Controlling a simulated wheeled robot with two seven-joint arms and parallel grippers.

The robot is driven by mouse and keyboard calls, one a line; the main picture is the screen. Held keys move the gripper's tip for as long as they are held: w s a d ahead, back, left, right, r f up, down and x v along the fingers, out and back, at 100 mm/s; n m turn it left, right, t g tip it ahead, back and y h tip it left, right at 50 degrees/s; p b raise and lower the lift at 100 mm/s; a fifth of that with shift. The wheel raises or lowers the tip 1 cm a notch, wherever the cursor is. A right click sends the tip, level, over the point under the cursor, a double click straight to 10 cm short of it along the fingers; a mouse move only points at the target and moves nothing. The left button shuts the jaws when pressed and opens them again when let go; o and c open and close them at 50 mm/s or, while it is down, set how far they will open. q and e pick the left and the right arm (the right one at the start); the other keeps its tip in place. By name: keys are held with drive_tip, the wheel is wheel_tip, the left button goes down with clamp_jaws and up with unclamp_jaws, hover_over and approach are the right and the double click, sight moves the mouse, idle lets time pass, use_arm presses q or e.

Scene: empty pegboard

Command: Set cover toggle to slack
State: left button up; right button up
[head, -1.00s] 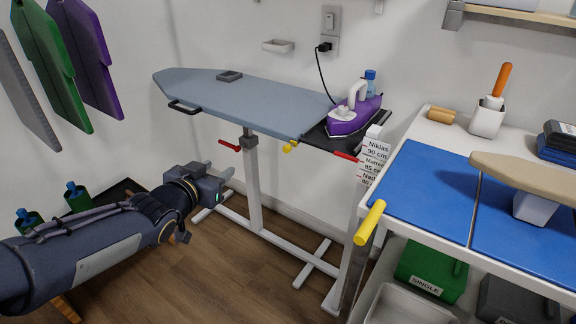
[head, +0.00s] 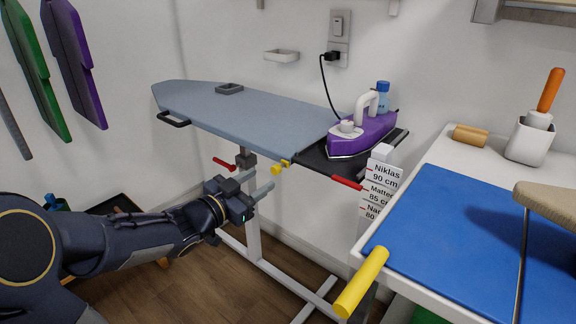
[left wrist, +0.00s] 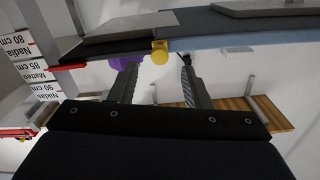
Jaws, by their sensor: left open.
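The ironing board (head: 225,107) has a grey-blue cover and stands by the wall. A small yellow toggle (head: 281,167) sits on its near edge, by the dark iron rest; no label shows on it. In the left wrist view the yellow toggle (left wrist: 159,52) is ahead of the fingers, between their tips. My left gripper (head: 256,184) is open and empty, just below and left of the toggle, apart from it as far as I can tell. It also shows in the left wrist view (left wrist: 158,75). My right gripper is not in view.
A red lever (head: 224,164) is under the board, left of the toggle. A purple iron (head: 362,133) stands on the iron rest (head: 310,160). A red marker (head: 347,183) and a height label post (head: 383,178) are to the right. A blue-topped table (head: 440,230) with a yellow handle (head: 361,282) is at the right.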

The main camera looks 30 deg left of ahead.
sight(273, 171)
use_arm(q)
drive_tip(key=b+x, duration=0.1)
drive_tip(key=x, duration=0.6)
drive_tip(key=shift+w, duration=0.2)
clamp_jaws()
